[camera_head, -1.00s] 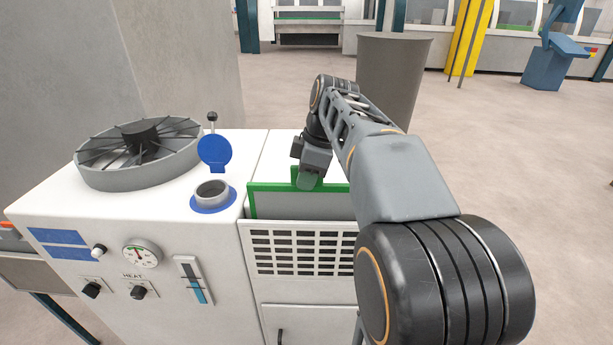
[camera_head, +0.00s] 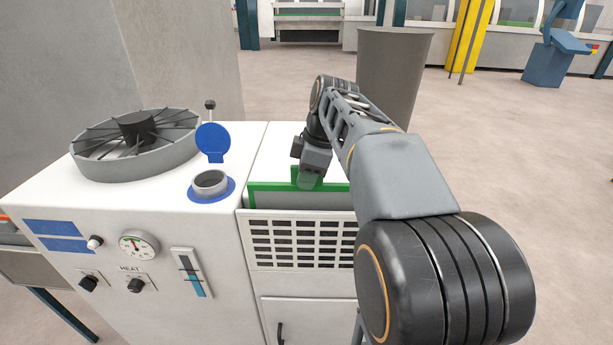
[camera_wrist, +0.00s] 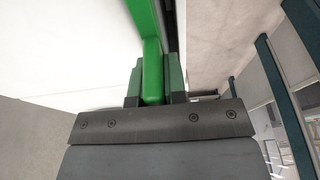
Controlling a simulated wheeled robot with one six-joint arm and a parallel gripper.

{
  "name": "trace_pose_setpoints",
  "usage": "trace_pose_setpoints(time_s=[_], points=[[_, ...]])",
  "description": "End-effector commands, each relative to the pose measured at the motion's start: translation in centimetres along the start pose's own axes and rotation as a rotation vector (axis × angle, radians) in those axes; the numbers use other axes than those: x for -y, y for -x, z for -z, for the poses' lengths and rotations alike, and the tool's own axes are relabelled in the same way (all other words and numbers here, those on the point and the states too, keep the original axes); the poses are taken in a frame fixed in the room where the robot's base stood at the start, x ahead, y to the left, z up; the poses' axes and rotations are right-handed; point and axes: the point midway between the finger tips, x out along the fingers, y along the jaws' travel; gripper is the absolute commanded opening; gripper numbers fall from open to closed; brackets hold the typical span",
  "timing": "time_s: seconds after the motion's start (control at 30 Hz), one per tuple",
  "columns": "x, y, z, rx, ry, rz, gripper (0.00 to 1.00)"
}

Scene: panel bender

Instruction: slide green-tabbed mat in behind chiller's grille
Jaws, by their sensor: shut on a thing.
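The mat (camera_head: 315,199) is a grey panel in a green frame with a green tab on top. It stands upright in the slot behind the chiller's grille (camera_head: 300,243), its upper strip showing above the grille's top edge and its lower part hidden. My gripper (camera_head: 308,180) is over the mat's top edge, shut on the green tab. In the wrist view, the green tab (camera_wrist: 152,75) sits between the two dark green fingers. The mat's right end is hidden behind my arm.
The white chiller (camera_head: 200,240) has a round fan (camera_head: 135,140) and a filler neck (camera_head: 210,184) with a raised blue cap (camera_head: 213,140) left of the slot. A grey bin (camera_head: 392,80) stands behind. Open floor lies to the right.

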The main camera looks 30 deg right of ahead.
Motion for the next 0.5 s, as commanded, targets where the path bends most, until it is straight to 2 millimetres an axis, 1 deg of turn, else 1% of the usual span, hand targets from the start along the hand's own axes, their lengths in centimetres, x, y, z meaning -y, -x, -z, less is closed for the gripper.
trace_pose_setpoints(time_s=[0.23,0.27,0.5], points=[[0.0,0.02,0.01,0.0,0.0,0.0,0.0],[0.0,0.02,0.01,0.0,0.0,0.0,0.14],[0.0,0.01,0.0,0.0,0.0,0.0,0.37]])
